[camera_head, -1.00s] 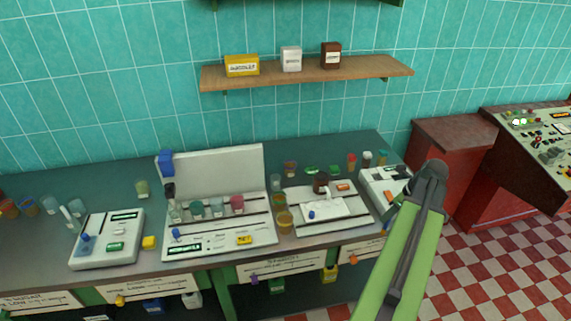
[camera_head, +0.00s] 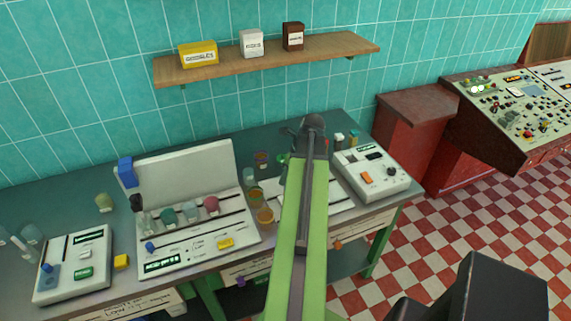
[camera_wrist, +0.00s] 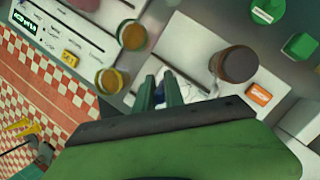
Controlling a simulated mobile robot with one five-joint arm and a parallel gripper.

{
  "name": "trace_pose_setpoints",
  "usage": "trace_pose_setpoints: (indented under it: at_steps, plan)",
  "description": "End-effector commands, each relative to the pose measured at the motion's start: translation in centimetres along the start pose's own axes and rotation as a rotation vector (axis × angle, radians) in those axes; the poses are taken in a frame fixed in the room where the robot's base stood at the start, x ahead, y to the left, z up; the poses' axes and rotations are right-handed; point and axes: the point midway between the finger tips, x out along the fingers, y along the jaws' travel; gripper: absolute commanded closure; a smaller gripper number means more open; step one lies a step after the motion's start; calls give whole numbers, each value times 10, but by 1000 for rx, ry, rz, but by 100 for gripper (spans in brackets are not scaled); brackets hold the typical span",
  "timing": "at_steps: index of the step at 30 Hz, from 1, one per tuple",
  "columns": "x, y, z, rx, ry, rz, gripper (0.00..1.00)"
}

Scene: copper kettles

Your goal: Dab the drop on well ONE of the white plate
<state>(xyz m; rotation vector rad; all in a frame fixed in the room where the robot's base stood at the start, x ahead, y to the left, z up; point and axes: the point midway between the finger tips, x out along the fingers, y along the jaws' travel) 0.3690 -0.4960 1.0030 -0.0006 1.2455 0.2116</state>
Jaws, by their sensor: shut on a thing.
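In the wrist view my gripper (camera_wrist: 161,88) points down over the white bench unit. Its two dark green fingers are shut on a small dark blue thing (camera_wrist: 160,84), mostly hidden between them. A pale surface beside the fingertips looks like part of the white plate (camera_wrist: 196,84); I cannot make out its wells, a drop or any number. I cannot tell whether the held thing touches the plate. In the head view my arm covers the gripper and most of this unit.
A brown jar (camera_wrist: 234,64) and an orange block (camera_wrist: 259,94) stand right of the fingers. Amber cups (camera_wrist: 109,81) and green caps (camera_wrist: 299,46) are nearby. In the head view, a white device (camera_head: 372,175) stands right of my arm and a larger panel (camera_head: 195,235) left.

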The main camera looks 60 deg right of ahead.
Motion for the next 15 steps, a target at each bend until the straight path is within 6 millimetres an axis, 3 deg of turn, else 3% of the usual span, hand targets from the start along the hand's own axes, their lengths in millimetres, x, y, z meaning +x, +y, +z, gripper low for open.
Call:
trace_pose_setpoints:
  at_steps: [1,6,15]
  plan:
    - [-18,1,5,2,0,-1,100]
    - [-54,3,15,5,-1,-2,100]
    - [-41,0,10,6,-1,-2,100]
